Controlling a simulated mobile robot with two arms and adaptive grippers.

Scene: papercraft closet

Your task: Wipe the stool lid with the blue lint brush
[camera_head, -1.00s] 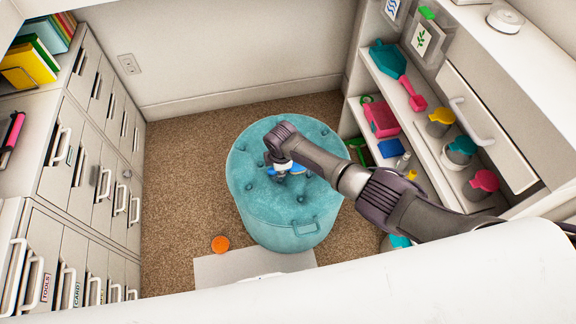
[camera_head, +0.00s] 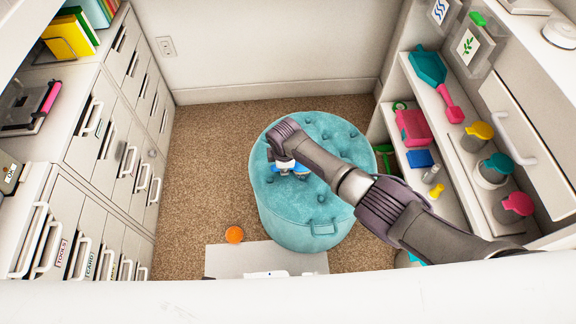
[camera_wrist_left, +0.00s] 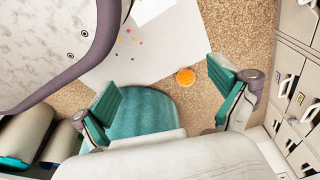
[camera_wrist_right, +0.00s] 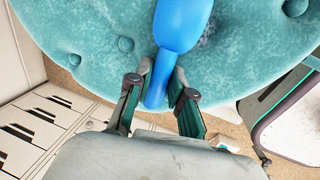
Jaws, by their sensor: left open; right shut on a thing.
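The round teal tufted stool lid (camera_head: 335,150) is in the middle of the head view. My right gripper (camera_head: 285,168) is over the left part of the lid, its fingers mostly hidden by my arm. In the right wrist view my right gripper (camera_wrist_right: 160,103) is shut on the handle of the blue lint brush (camera_wrist_right: 183,25). The brush lies against or just above the lid (camera_wrist_right: 100,40); contact cannot be told. A greyish patch shows on the lid beside the brush. My left gripper (camera_wrist_left: 165,95) is open and empty in the left wrist view, with the stool (camera_wrist_left: 145,110) beyond it.
An orange round thing (camera_head: 234,234) lies on the carpet beside a pale mat (camera_head: 225,258). Drawer cabinets (camera_head: 110,150) line the left. Shelves with a pink box (camera_head: 412,127), a teal dustpan (camera_head: 428,68) and several coloured-lid jars stand at the right. Carpet left of the stool is clear.

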